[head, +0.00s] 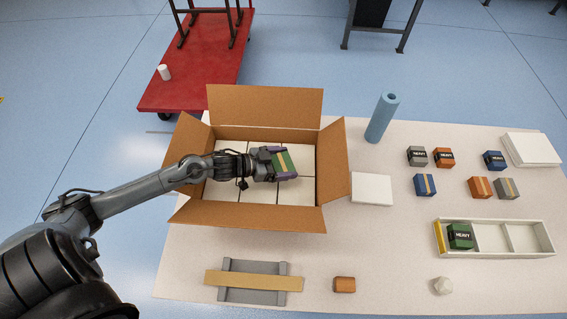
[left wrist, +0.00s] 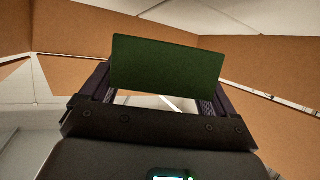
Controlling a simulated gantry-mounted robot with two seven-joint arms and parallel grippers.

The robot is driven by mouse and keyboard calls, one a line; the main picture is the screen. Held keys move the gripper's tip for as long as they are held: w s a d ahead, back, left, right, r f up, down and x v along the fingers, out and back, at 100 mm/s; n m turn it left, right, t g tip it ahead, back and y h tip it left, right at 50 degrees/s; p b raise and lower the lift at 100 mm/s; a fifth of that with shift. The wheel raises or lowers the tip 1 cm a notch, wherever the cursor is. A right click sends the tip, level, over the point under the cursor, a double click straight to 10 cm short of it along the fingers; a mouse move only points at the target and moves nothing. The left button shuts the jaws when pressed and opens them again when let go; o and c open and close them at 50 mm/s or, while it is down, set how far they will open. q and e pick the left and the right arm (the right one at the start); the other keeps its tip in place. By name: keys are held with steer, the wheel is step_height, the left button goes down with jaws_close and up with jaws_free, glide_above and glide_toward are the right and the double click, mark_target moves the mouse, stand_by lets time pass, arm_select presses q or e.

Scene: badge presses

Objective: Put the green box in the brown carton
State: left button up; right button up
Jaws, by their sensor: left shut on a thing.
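The brown carton (head: 265,108) stands open on the left of the table, flaps folded out, with white blocks or dividers covering its floor. My left gripper (head: 282,164) is shut on a green box (head: 287,162) with a tan band and holds it over the inside of the carton, right of its middle. In the left wrist view the green box (left wrist: 168,64) sits between the fingers, with brown carton walls (left wrist: 275,62) around it. I cannot tell whether it touches the floor. Another green box (head: 461,236), marked HEAVY, lies in the white tray. My right gripper is not in view.
The white tray (head: 492,224) has free compartments. Several grey, orange and blue boxes (head: 425,185) stand at the right. A blue cylinder (head: 382,118) and a white block (head: 371,189) stand beside the carton. A grey stand with a plank (head: 253,281) lies in front.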

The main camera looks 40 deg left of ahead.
arm_select(q)
steer(key=shift+f, duration=0.15)
steer(key=shift+f, duration=0.15)
steer(key=shift+f, duration=0.35)
steer(key=shift+f, duration=0.1)
steer(key=o, duration=0.8)
